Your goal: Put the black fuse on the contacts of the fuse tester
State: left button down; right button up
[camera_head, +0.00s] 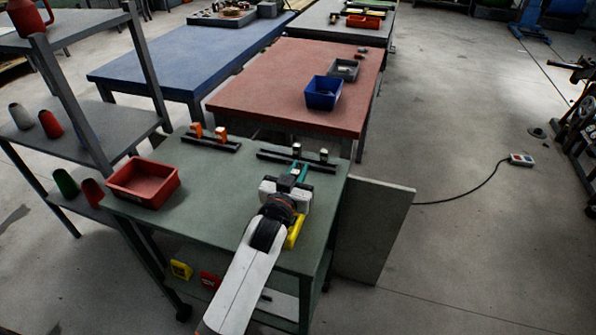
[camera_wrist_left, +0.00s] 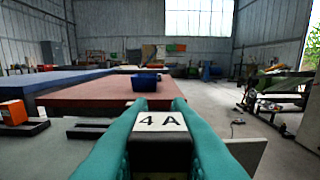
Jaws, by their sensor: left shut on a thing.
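My left gripper (camera_head: 300,170) has teal fingers and reaches over the green table toward its far edge. It is shut on a black fuse (camera_wrist_left: 160,152) with a white "4 A" label, which shows between the fingers in the left wrist view. In the head view, black fuses with pale tops (camera_head: 323,154) show at the right dark rail, just beyond the fingers. I cannot tell there which one is held. A yellow device (camera_head: 295,232), perhaps the fuse tester, is mostly hidden under my left arm; its contacts cannot be seen. My right gripper is not in view.
Two orange fuses (camera_head: 220,133) stand on the left dark rail (camera_head: 190,140). A red bin (camera_head: 142,183) sits at the left of the green table (camera_head: 215,195). A red table (camera_head: 270,90) with a blue bin (camera_head: 323,92) stands behind. A grey board (camera_head: 372,230) leans at the right.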

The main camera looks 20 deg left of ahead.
pick_arm(q)
jog(key=shift+f+b, duration=0.3)
jog(key=shift+f, duration=0.3)
jog(key=c, duration=1.3)
grip_release()
jog(key=shift+c, duration=0.2)
jog(key=shift+r, duration=0.1)
jog(key=shift+r, duration=0.35)
jog(key=shift+s+r+p, duration=0.15)
jog(key=shift+s+p, duration=0.2)
jog(key=s, duration=1.1)
jog(key=shift+s+a+b, duration=0.2)
jog(key=shift+b, duration=0.1)
